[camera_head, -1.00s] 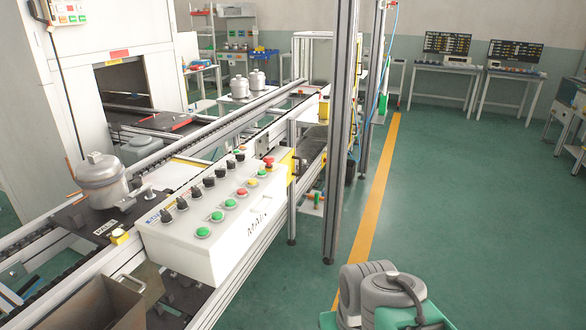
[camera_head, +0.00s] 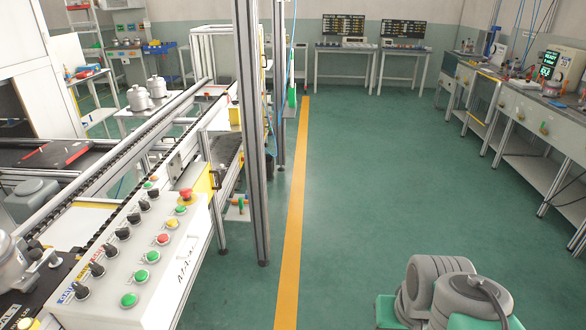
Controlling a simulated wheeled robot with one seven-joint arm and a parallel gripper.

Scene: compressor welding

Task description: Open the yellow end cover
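No part is clearly recognisable as the yellow end cover. A yellow panel (camera_head: 206,181) shows at the far end of the white control box, beside the red emergency button. Another small yellow part (camera_head: 235,116) sits farther back on the conveyor frame. I cannot tell which of them is the cover, or whether either is open. My gripper is not in view; only grey and green parts of my own body show at the bottom right.
The white control box (camera_head: 165,240) and conveyor (camera_head: 150,135) fill the left. A metal post (camera_head: 252,140) stands beside them. Open green floor (camera_head: 370,190) with a yellow line (camera_head: 293,210) lies to the right. Workbenches (camera_head: 525,110) line the right wall.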

